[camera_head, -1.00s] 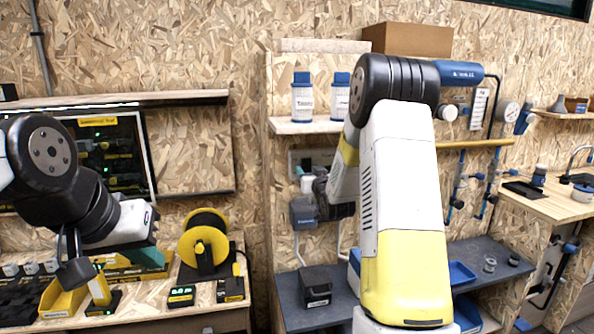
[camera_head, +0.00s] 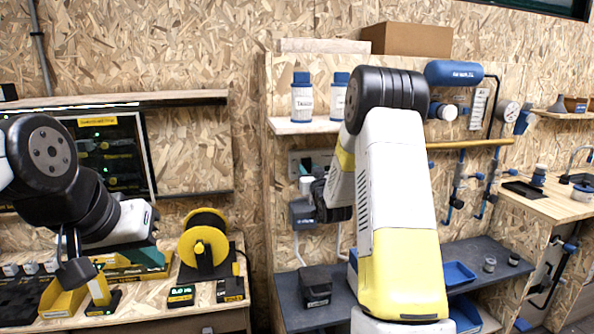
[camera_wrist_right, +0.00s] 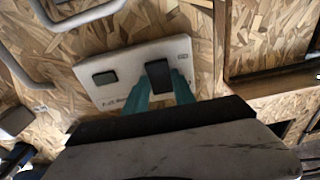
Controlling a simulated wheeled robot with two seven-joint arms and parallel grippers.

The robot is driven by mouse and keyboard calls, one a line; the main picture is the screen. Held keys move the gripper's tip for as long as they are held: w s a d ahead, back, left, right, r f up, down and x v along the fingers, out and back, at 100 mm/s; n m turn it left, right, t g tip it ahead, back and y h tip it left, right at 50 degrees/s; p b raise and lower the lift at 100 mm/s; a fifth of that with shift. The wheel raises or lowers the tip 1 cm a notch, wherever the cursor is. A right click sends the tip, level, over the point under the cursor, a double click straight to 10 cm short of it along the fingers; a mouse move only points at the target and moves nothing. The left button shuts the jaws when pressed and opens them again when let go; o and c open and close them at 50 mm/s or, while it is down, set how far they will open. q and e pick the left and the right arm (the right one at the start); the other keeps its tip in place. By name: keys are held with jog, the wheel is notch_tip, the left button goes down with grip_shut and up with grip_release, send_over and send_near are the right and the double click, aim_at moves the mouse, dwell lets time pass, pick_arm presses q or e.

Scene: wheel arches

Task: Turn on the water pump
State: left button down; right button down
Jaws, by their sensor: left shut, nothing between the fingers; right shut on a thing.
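A pale switch plate (camera_wrist_right: 130,75) with two dark rocker switches is on the wooden wall; in the head view the plate (camera_head: 296,163) is partly covered by my right gripper. Its lettering is too small to read. My right gripper (camera_wrist_right: 161,88) has its teal fingers on either side of the right-hand switch (camera_wrist_right: 158,76) and is shut on it. The left-hand switch (camera_wrist_right: 104,78) is free. In the head view my right gripper (camera_head: 307,170) reaches the plate from the right. My left gripper (camera_head: 142,258) is shut and empty, low over the left bench.
A shelf with white-and-blue bottles (camera_head: 302,100) is above the plate. A blue tank (camera_head: 453,73) and yellow pipe (camera_head: 470,144) are to the right. A black box (camera_head: 315,286) stands on the grey shelf below. A yellow reel (camera_head: 204,245) stands on the left bench.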

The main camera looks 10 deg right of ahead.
jog(key=shift+f+t, duration=0.35)
jog(key=shift+t, duration=0.95)
jog(key=c, duration=1)
grip_release()
jog(key=shift+c, duration=0.2)
jog(key=v, duration=0.7)
jog(key=shift+s, duration=0.35)
